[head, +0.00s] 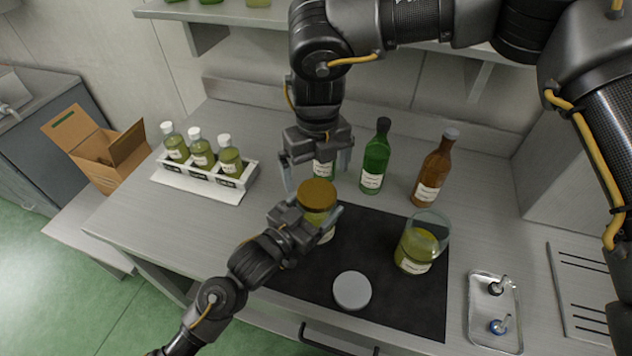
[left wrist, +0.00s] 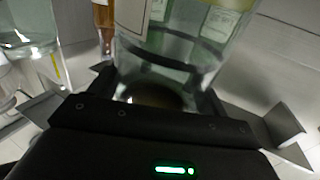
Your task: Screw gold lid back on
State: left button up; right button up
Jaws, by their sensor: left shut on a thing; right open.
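The gold lid (head: 317,194) sits level at the top of a glass jar of yellow-green contents (head: 327,236), near the back left of the black mat (head: 402,301). I cannot tell whether it is threaded on. My left gripper (head: 312,219) is shut on this jar, below the lid. In the left wrist view the clear jar (left wrist: 170,55) with a pale label stands between the fingers. My right gripper (head: 318,172) is open just above and behind the lid, pointing down, its fingers apart. The jar's lower part is partly hidden by my left gripper.
An open jar (head: 419,250) and a pale round lid (head: 352,291) are on the mat. Green (head: 375,160) and amber (head: 433,172) bottles stand behind, another green bottle partly hidden. A bottle rack (head: 205,181) and cardboard box (head: 101,153) are left; a metal tray (head: 481,328) is right.

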notch_tip(320, 180, up, 7)
jog(key=shift+f, duration=0.2)
pick_arm(q)
jog(key=o, duration=1.9)
jog(key=shift+b+v, duration=1.4)
jog(key=shift+v, duration=4.05)
pick_arm(e)
jog(key=shift+f, duration=1.4)
